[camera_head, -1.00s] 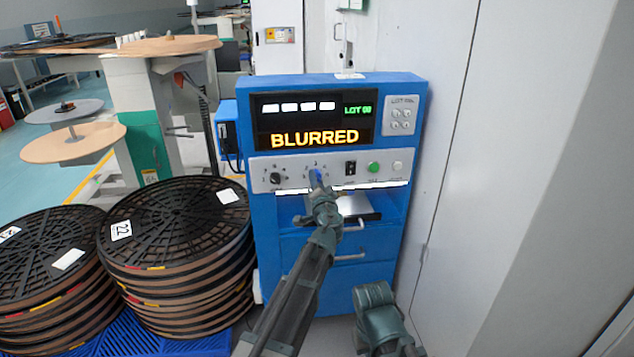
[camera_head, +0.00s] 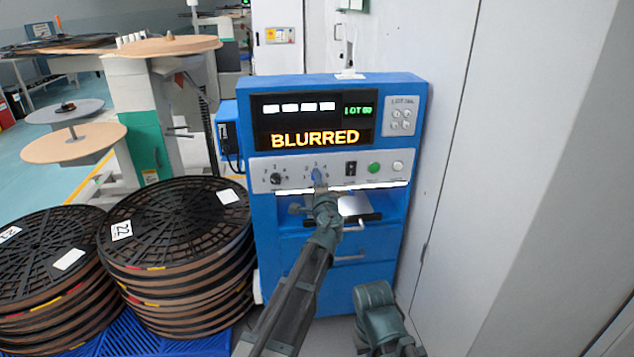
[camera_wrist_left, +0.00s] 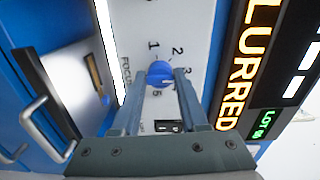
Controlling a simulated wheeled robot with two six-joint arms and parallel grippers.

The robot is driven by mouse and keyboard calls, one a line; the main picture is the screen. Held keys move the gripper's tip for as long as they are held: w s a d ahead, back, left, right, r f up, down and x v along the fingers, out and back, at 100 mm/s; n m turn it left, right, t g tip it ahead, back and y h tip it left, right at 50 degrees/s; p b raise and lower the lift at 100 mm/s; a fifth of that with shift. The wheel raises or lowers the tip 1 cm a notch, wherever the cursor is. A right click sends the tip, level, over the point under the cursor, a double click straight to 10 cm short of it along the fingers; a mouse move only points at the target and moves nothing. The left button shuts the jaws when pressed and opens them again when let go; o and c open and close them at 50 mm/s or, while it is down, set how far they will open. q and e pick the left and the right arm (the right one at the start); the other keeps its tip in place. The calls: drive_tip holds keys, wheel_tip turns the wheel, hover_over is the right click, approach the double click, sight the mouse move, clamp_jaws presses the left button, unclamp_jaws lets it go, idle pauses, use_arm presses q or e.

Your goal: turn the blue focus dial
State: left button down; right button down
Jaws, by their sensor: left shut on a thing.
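The blue focus dial (camera_head: 316,175) sits on the pale control strip (camera_head: 262,180) of the blue station. In the left wrist view the dial (camera_wrist_left: 159,73) shows between the two fingers of my left gripper (camera_wrist_left: 156,82), with a FOCUS label and printed numbers around it. My left gripper (camera_head: 320,188) is shut on the dial, one finger on each side. The screen (camera_head: 315,138) above reads BLURRED in orange letters. My right gripper is out of view; only part of that arm shows at the bottom.
An open bay with a metal plate (camera_head: 353,205) lies below. Stacked black reels (camera_head: 175,225) stand at left.

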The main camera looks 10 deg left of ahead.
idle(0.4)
use_arm(q)
drive_tip(key=shift+c, duration=2.3)
unclamp_jaws()
drive_tip(key=v, duration=1.4)
drive_tip(key=shift+a, duration=0.1)
